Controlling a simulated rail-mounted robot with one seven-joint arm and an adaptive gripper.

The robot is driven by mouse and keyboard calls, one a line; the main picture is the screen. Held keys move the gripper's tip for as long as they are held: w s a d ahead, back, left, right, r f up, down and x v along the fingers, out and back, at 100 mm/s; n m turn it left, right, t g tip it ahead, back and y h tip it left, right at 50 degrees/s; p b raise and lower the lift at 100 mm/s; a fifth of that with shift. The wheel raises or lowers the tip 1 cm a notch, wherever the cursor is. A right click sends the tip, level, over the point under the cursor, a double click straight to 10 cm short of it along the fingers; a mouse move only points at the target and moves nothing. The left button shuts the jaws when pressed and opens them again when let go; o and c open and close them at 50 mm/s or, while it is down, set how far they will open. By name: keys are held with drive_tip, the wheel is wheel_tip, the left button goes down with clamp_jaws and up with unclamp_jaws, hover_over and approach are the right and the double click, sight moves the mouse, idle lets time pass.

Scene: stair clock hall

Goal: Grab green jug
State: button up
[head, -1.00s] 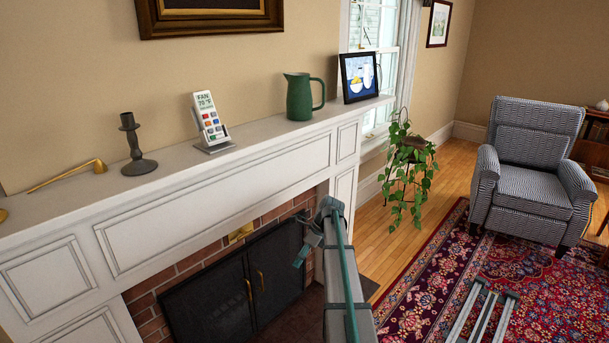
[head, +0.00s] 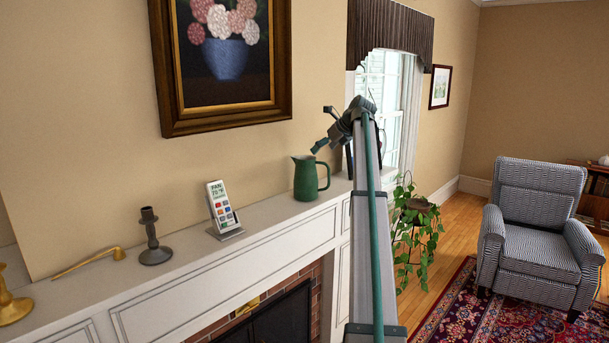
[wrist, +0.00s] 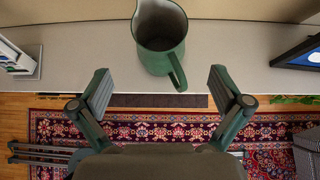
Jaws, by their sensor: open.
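The green jug (head: 307,178) stands upright on the white mantel shelf (head: 275,217), its handle on the right side in the head view. In the wrist view the jug (wrist: 160,35) is seen from above, open mouth up, with its handle pointing down toward the gap between my fingers. My gripper (head: 324,128) is above and to the right of the jug in the head view. In the wrist view my gripper (wrist: 161,88) is open and empty, one finger on each side of the handle's line, apart from the jug.
A picture frame (wrist: 302,54) is right of the jug. A flower painting (head: 225,60) hangs above. A plant (head: 414,235) is beyond.

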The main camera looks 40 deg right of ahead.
sight(307, 163)
drive_tip(key=p+x, duration=0.2)
drive_tip(key=x, duration=0.4)
drive_tip(key=shift+w+a+f, duration=0.1)
drive_tip(key=shift+w+f, duration=0.05)
drive_tip(key=shift+w, duration=0.2)
drive_tip(key=shift+p+x, duration=0.8)
drive_tip(key=shift+x, duration=1.15)
drive_tip(key=shift+w, duration=0.1)
drive_tip(key=c, duration=1.8)
